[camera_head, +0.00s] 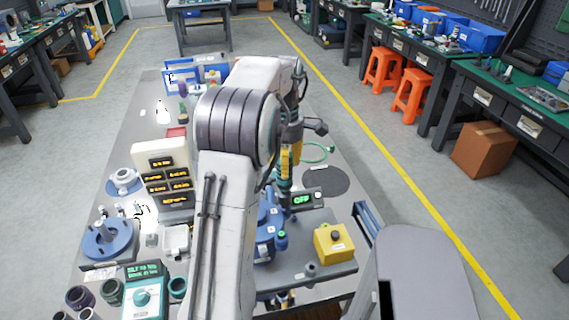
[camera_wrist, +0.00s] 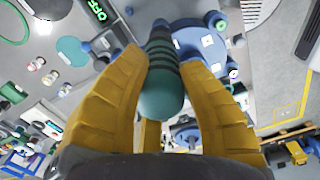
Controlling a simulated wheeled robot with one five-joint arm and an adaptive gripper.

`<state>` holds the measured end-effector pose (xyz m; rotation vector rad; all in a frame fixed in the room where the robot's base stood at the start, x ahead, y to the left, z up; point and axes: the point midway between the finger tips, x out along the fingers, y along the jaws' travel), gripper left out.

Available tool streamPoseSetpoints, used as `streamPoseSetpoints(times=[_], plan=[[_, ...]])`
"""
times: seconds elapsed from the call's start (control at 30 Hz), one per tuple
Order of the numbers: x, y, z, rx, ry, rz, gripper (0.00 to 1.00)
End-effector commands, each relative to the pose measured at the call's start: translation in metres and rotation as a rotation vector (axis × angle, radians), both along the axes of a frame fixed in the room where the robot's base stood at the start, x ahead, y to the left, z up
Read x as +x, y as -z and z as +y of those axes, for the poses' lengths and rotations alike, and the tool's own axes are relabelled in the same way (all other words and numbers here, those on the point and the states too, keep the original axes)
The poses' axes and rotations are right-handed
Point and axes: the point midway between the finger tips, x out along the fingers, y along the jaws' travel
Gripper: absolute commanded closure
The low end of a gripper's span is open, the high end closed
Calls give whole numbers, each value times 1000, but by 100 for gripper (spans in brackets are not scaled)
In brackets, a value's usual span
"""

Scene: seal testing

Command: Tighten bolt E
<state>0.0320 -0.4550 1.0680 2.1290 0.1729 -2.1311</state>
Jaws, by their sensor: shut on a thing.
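My gripper (camera_head: 285,165) has yellow fingers and is shut on a teal handle with dark bands, a driver-like tool (camera_wrist: 163,92). In the head view the tool (camera_head: 284,185) points down above the table, beside a blue flanged part (camera_head: 266,222). This blue part also shows in the wrist view (camera_wrist: 203,48), beyond the tool's far end, with small white labels and blue knob-like pieces around it. The tool's tip is hidden, so I cannot tell whether it touches a bolt. The labels are too small to read, so I cannot tell which bolt is E.
A display reading OFF (camera_head: 303,198) stands close right of the tool. A yellow box with a knob (camera_head: 334,242) is at the front right. A white panel with lit readouts (camera_head: 165,175) and a second blue flange (camera_head: 109,238) stand left of my arm. A dark round mat (camera_head: 325,180) lies bare.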

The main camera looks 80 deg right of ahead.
Motion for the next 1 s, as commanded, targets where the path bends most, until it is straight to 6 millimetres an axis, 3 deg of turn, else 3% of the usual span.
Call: streamPoseSetpoints(times=[0.5,1.0], plan=[[0,-34,0,-3,0,0,100],[0,-35,0,-3,0,0,100]])
